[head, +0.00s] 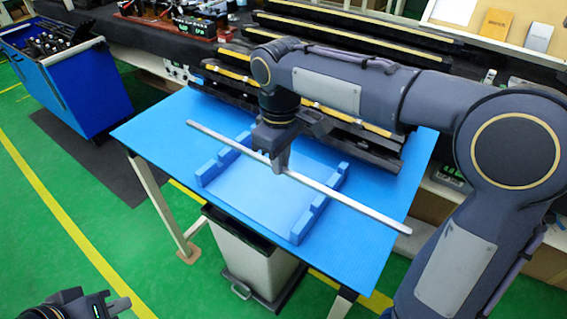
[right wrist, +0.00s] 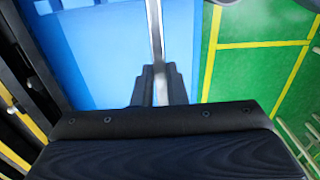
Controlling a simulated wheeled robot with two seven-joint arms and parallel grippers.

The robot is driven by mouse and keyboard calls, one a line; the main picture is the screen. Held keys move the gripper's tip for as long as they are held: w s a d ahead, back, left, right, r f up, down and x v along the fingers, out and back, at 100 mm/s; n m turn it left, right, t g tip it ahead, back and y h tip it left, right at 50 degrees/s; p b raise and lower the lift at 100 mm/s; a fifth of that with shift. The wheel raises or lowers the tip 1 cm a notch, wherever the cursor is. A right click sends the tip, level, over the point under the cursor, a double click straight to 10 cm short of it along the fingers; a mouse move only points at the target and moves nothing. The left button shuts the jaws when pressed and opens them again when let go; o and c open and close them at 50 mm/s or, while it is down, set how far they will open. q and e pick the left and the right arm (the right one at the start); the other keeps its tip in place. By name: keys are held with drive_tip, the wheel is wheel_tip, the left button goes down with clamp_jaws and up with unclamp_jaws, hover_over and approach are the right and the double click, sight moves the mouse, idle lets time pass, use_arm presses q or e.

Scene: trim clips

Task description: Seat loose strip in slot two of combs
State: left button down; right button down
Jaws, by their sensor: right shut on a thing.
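The loose strip (head: 370,212) is a long, thin pale bar. My right gripper (head: 279,166) is shut on it near its middle. The strip crosses over two blue notched combs, the left comb (head: 210,174) and the right comb (head: 312,217), and its ends stick out past both. I cannot tell whether it hangs above the notches or touches them. In the right wrist view the strip (right wrist: 155,35) runs straight out from between the dark fingers (right wrist: 153,85). My left gripper (head: 100,305) is at the lower left, partly cut off, away from the combs.
The combs stand on a blue table (head: 150,132) with bare surface at its left. Dark rails with yellow strips (head: 340,117) lie along the table's back. A pale bin (head: 250,262) stands below the table's front edge. A blue cabinet (head: 85,92) is at the far left.

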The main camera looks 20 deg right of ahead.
drive_tip(key=w+f, duration=0.2)
drive_tip(key=w, duration=0.1)
drive_tip(key=w+d+f, duration=0.1)
drive_tip(key=w+f, duration=0.2)
drive_tip(key=w+f+p, duration=0.1)
drive_tip(key=w+f, duration=0.1)
drive_tip(key=w, duration=0.1)
drive_tip(key=shift+w+d+f, duration=0.2)
drive_tip(key=shift+w+d, duration=0.05)
drive_tip(key=shift+d, duration=0.15)
drive_tip(key=shift+w+f, duration=0.15)
drive_tip(key=shift+f, duration=0.15)
drive_tip(key=shift+w+f, duration=0.2)
drive_tip(key=shift+f, duration=1.05)
drive_tip(key=shift+d+f, duration=0.1)
drive_tip(key=shift+f, duration=0.35)
drive_tip(key=shift+f, duration=0.1)
drive_tip(key=shift+f, duration=0.1)
drive_tip(key=c, duration=1.5)
unclamp_jaws()
drive_tip(key=shift+o, duration=0.2)
